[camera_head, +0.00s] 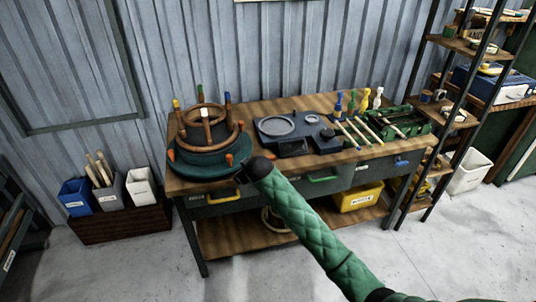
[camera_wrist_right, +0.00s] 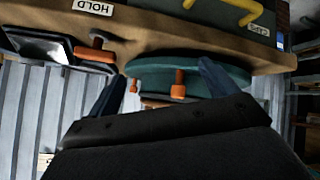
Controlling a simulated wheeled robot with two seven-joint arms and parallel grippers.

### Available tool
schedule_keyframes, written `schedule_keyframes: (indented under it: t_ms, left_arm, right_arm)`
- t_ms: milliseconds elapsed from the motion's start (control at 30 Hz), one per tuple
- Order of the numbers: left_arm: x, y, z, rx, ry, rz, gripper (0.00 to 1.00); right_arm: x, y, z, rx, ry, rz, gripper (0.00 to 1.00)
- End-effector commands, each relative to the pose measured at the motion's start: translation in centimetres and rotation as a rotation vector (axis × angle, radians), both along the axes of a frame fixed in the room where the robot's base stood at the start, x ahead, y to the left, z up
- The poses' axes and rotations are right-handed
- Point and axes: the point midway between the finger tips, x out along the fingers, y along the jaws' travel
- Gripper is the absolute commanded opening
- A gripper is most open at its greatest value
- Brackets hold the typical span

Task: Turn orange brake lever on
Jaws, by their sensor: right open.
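My right gripper (camera_head: 252,170) reaches over the bench's front edge near the teal turntable (camera_head: 190,170). In the right wrist view its two dark blue fingers (camera_wrist_right: 161,80) are apart with nothing held. An upright orange peg (camera_wrist_right: 178,84) on the teal disc shows between and beyond them. An orange lever (camera_wrist_right: 96,50) lies left of the fingers, by a dark device and near a HOLD label (camera_wrist_right: 92,8); I take it as the brake lever. In the head view this lever is mostly hidden by my gripper. An orange peg shows on the turntable's front (camera_head: 229,160). My left gripper is out of view.
A dark former (camera_head: 205,135) with brown rings and coloured pegs stands on the turntable. A dark blue device (camera_head: 292,133), several handled tools and a green tray (camera_head: 405,122) lie to the right. A yellow drawer handle (camera_head: 224,198) juts from the bench front. A shelf rack stands at right.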

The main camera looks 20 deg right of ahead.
Motion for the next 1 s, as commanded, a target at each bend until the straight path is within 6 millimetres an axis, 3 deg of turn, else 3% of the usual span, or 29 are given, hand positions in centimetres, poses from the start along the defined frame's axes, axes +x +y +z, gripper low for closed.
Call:
schedule_keyframes:
  t_ms: [33,200,600,800,1000]
  left_arm:
    - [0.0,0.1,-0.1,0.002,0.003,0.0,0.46]
    - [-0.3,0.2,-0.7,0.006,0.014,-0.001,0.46]
    - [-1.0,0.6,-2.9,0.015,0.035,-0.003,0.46]
    - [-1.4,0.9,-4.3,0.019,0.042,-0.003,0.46]
    - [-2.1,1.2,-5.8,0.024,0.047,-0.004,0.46]
  right_arm:
    - [1.4,0.3,2.0,-0.012,-0.019,0.013,0.85]
    - [5.0,1.2,7.2,-0.048,-0.061,0.056,0.85]
    - [11.8,1.8,17.3,-0.135,-0.077,0.122,0.85]
    - [14.5,0.6,20.7,-0.167,-0.03,0.119,0.85]
    - [16.2,-1.6,21.7,-0.177,0.055,0.086,0.85]
